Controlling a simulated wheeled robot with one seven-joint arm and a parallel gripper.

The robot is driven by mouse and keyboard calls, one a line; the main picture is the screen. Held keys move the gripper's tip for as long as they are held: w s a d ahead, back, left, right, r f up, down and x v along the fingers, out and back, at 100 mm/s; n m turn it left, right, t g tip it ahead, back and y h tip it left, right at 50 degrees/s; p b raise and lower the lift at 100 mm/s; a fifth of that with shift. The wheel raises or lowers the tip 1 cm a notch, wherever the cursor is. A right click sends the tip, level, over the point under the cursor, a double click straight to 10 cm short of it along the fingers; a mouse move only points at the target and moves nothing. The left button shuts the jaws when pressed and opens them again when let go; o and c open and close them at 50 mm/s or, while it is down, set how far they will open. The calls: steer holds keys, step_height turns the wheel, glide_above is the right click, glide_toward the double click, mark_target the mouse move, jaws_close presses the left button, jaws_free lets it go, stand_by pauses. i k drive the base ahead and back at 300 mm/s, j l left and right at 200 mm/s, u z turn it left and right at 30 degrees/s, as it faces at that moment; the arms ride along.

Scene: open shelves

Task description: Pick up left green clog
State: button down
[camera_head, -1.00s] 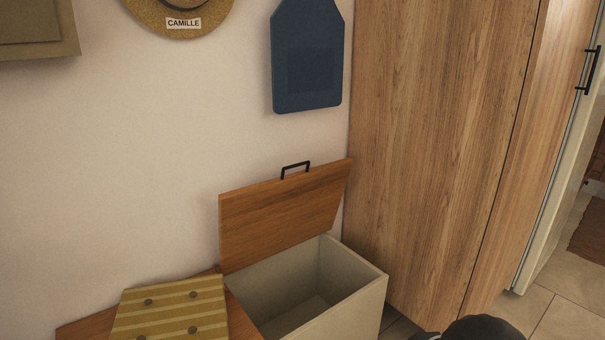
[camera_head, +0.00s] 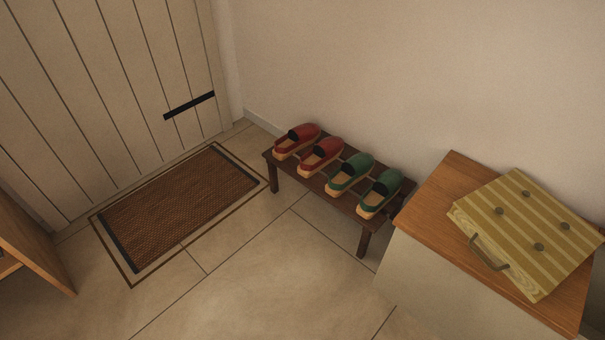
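Two green clogs with tan soles stand side by side on a low dark wooden rack. The left green clog (camera_head: 350,175) is between a red clog and the right green clog (camera_head: 380,194). The rack (camera_head: 363,224) stands on the floor against the wall. My gripper is not in view.
Two red clogs (camera_head: 321,156) fill the rack's left half. A brown doormat (camera_head: 180,205) lies left of the rack before a door (camera_head: 90,95). The tiled floor in front is clear.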

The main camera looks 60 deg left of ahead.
mark_target(357, 168)
steer(key=u, duration=1.95)
